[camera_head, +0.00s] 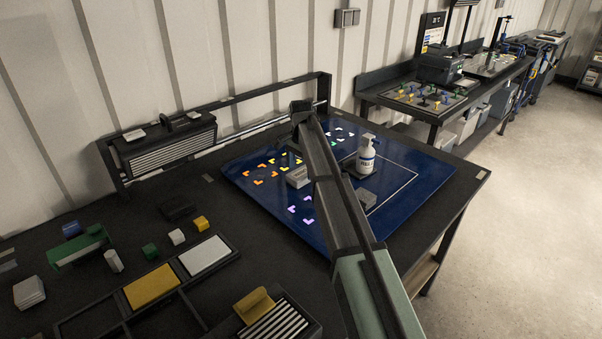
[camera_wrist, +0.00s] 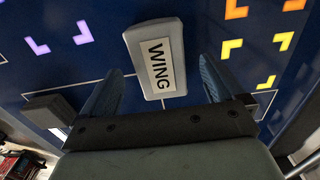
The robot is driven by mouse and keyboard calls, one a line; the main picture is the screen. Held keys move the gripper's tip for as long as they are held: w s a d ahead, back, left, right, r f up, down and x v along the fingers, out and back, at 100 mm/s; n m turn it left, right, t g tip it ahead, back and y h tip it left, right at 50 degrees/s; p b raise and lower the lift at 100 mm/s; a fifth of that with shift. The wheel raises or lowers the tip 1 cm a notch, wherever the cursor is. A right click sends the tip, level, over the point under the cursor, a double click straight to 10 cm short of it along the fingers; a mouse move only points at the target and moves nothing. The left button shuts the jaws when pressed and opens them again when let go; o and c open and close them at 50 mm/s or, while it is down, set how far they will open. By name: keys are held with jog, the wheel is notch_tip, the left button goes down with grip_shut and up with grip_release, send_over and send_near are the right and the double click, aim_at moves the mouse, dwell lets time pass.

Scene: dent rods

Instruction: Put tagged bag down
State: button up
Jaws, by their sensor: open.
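The tagged bag, a small pale grey block with a white label reading WING, lies on the blue mat in the wrist view (camera_wrist: 155,58) and the head view (camera_head: 297,178). It sits between purple corner marks (camera_wrist: 60,40) and orange-yellow ones (camera_wrist: 255,45). My gripper (camera_wrist: 160,66) is open, its two blue-grey fingers on either side of the bag's near part in the picture, with visible gaps. I cannot tell its height above the mat. In the head view my arm hides the gripper.
A white pump bottle (camera_head: 366,155) stands on the mat, with another grey block (camera_head: 365,197) in front of it. Blocks, a yellow panel (camera_head: 150,287) and a white panel (camera_head: 205,255) occupy the left of the dark bench. The mat's right part (camera_head: 425,180) is clear.

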aim_at(301, 172)
notch_tip(301, 172, up, 10)
jog(key=shift+f, duration=0.25)
dwell(0.3)
